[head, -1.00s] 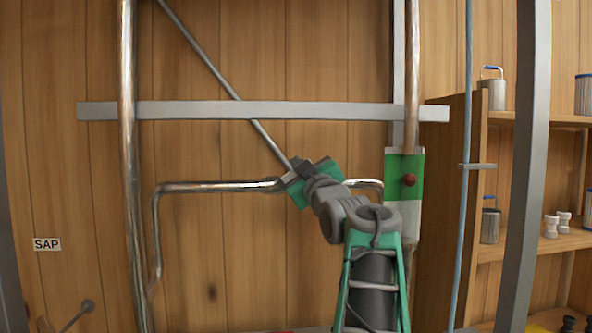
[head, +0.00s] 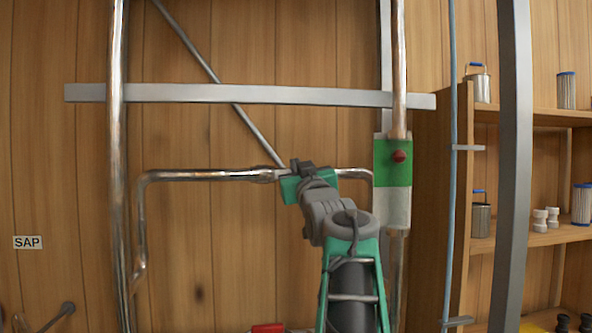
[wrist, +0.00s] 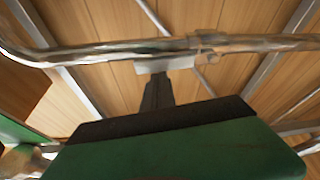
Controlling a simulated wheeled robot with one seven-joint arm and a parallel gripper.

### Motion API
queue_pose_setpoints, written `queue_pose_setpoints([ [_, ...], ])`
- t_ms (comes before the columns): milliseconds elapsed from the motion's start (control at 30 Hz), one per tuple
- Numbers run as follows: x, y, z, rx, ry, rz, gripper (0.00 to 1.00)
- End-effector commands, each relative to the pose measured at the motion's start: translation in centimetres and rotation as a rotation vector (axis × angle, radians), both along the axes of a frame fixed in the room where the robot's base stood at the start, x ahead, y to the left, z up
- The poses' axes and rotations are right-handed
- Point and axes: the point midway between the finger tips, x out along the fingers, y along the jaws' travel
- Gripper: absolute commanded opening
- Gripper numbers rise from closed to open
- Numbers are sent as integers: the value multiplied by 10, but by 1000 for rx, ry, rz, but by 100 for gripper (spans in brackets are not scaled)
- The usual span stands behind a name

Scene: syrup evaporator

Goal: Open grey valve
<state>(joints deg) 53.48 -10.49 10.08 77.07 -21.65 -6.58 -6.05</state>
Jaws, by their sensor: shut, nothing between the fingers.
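A shiny horizontal pipe (head: 205,176) runs across the wooden wall, and it also crosses the wrist view (wrist: 110,53). A flat light-grey piece (wrist: 168,64) sits just under this pipe at a joint, and it looks like the grey valve's handle. My gripper (wrist: 157,80) is shut and empty, with its dark fingertips at or very near that grey piece. I cannot tell whether they touch. In the head view, my gripper (head: 295,166) is in front of the pipe and hides the valve.
A grey crossbar (head: 250,94) runs above the pipe. A red part (head: 268,328) shows at the bottom edge. Shelves with cans (head: 480,85) and a grey post (head: 512,170) stand at the right.

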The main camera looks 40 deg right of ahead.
Motion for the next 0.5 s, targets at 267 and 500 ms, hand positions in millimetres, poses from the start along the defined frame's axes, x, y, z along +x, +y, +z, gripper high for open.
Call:
queue_pose_setpoints([
  [267, 0, 0, 0, 1, 1, 0, 0],
  [500, 1, 1, 10, -2, 0, 1, 0],
])
